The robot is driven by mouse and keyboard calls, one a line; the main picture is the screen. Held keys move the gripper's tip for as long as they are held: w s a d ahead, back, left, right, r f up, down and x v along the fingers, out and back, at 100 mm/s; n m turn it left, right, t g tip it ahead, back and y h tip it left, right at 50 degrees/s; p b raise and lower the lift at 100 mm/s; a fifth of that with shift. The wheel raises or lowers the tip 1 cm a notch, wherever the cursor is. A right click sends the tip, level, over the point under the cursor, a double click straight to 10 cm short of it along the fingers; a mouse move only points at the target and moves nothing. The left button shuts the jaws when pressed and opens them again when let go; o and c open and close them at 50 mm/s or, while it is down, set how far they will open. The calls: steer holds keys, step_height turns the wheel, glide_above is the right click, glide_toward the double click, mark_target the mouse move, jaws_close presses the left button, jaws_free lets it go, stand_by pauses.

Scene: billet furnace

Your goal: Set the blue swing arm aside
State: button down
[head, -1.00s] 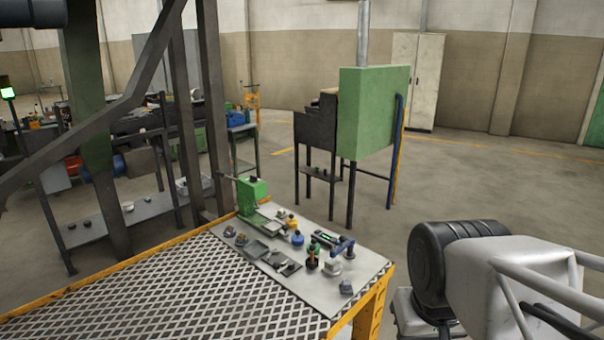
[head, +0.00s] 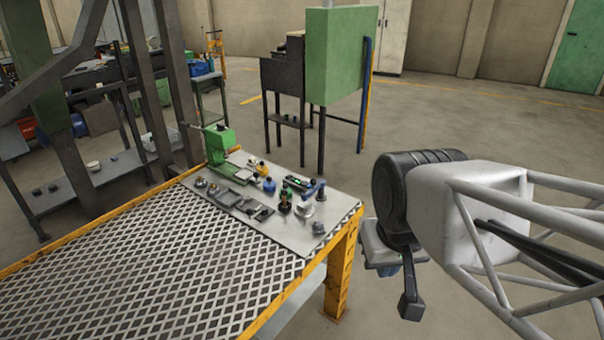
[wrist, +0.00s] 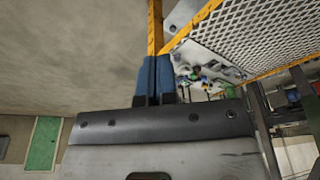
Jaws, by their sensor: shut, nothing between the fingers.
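The blue swing arm (head: 311,190) is at the right end of the grey plate on the bench, beside a dark upright post. It looks small from here, and I cannot tell how it is fixed or what it covers. In the wrist view, my gripper (wrist: 153,60) has its blue fingers pressed together with nothing between them. It is off the bench's side, apart from the swing arm. In the head view, my arm hangs to the right of the bench, and the fingertips are mostly hidden behind it.
The grey plate (head: 215,207) also bears a green press (head: 218,144), yellow and blue knobbed pieces (head: 268,185), dark trays and small parts. The bench has a mesh top (head: 150,270) and a yellow edge. A green furnace box (head: 340,55) stands behind. Open floor lies right of the bench.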

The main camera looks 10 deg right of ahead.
steer(key=c, duration=1.8)
jaws_free()
steer(key=shift+c, duration=0.2)
steer(key=o, duration=0.5)
steer(key=shift+w, duration=0.1)
steer(key=shift+o, duration=1.1)
steer(key=shift+w+r, duration=0.15)
steer(key=shift+w, duration=0.05)
steer(key=shift+o, duration=1.3)
steer(key=w+r, duration=0.3)
steer(key=w, duration=1.2)
steer(key=shift+w+m+g, duration=0.25)
steer(key=shift+m+g, duration=0.05)
steer(key=shift+g, duration=0.1)
steer(key=w+f+g, duration=0.1)
steer(key=w+f, duration=0.1)
steer(key=w, duration=1.5)
steer(key=w+a+f, duration=0.1)
steer(key=w+f, duration=0.5)
steer(key=w, duration=0.3)
steer(key=w+f+m+h, duration=0.1)
steer(key=w+f, duration=0.5)
steer(key=w, duration=0.3)
steer(key=w+a+f+g+h, duration=0.1)
steer(key=w+f, duration=0.5)
steer(key=w, duration=0.3)
steer(key=shift+a, duration=0.3)
